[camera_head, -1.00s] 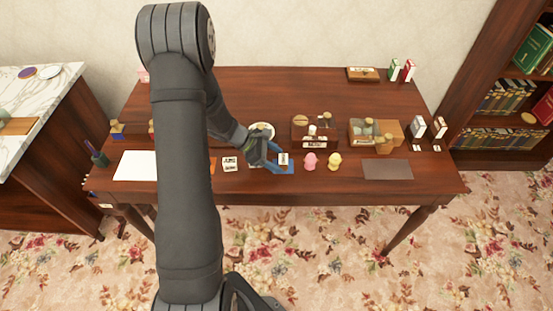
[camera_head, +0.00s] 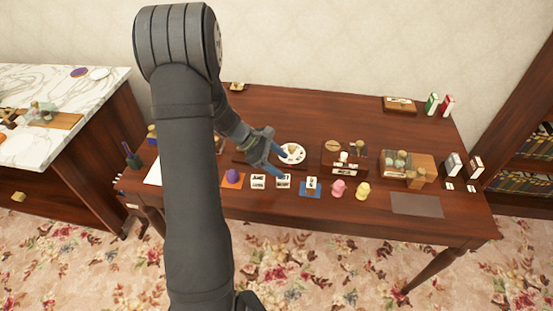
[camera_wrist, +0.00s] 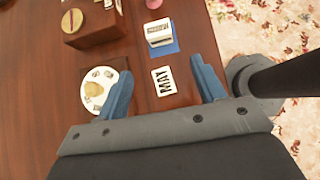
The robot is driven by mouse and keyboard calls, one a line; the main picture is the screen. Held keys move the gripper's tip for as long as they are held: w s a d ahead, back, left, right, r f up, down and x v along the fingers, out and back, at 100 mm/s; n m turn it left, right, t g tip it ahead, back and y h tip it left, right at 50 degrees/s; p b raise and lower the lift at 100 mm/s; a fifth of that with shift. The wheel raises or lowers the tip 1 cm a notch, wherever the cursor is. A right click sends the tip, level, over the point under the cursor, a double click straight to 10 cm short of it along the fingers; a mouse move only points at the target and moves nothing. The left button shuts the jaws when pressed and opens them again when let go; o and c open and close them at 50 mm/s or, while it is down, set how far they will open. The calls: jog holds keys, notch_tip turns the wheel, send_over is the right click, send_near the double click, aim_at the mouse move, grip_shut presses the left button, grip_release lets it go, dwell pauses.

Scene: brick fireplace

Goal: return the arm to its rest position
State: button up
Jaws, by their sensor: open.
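My gripper (camera_head: 277,163) is over the wooden table (camera_head: 290,110), near a round white plate (camera_head: 292,153) and a row of small cards. In the wrist view my gripper (camera_wrist: 163,80) shows two blue fingers spread wide apart with nothing between them in its grasp. A card reading "MAY" (camera_wrist: 163,81) lies on the table below, seen between the fingers. The white plate (camera_wrist: 106,90) is partly hidden behind the left finger. My arm hides part of the table's left side in the head view.
A blue mat (camera_head: 310,192) with a white block (camera_head: 311,183), a pink figure (camera_head: 338,188) and a yellow figure (camera_head: 362,191) stand near the front edge. Wooden boxes (camera_head: 402,168) stand further right. A marble-topped counter (camera_head: 60,90) is at left, a bookshelf (camera_head: 525,150) at right.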

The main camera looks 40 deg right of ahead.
aim_at(304, 189)
jog(key=x, duration=1.2)
jog(key=shift+r, duration=1.75)
